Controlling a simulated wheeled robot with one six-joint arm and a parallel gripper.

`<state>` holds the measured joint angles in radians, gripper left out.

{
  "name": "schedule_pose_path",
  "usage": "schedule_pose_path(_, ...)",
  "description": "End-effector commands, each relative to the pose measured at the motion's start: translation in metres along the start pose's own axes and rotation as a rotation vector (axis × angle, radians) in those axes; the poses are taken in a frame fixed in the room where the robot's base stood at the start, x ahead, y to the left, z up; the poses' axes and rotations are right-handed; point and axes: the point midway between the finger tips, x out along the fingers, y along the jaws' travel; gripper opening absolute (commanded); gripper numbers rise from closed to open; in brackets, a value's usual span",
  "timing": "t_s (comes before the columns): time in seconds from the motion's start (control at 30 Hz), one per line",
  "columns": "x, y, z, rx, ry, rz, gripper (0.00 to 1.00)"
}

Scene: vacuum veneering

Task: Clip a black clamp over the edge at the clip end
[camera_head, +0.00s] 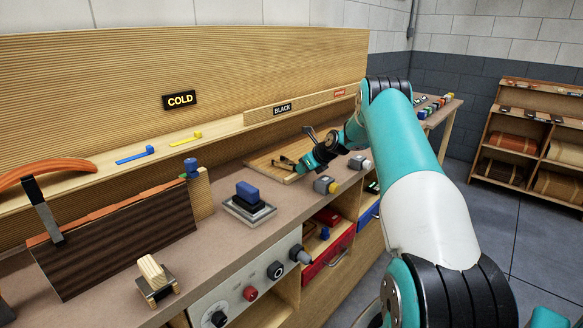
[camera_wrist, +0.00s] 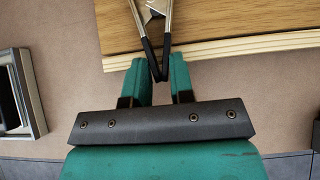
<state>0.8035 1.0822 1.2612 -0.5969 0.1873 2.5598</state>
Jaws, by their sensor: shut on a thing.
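My gripper (camera_wrist: 158,78) is shut on the black-tipped handles of a spring clamp (camera_wrist: 148,48); its metal arms spread away from the fingers, and its far end is cut off by the frame. The clamp lies over the edge of a pale wooden board (camera_wrist: 210,35). In the head view my gripper (camera_head: 304,166) is low over this board (camera_head: 262,158), below the BLACK label (camera_head: 282,108). To the left stands a dark wood panel (camera_head: 120,243) with an orange-brown top edge.
A red drawer (camera_head: 328,254) is partly open below.

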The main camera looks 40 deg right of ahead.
Motion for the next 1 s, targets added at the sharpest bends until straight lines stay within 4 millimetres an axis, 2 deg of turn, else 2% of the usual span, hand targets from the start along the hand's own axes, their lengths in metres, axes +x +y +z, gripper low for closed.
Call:
schedule_pose_path(0.5,-0.039,0.000,0.040,0.000,-0.001,0.000,0.00)
schedule_pose_path(1.0,-0.041,0.000,0.041,0.000,0.000,-0.001,0.00)
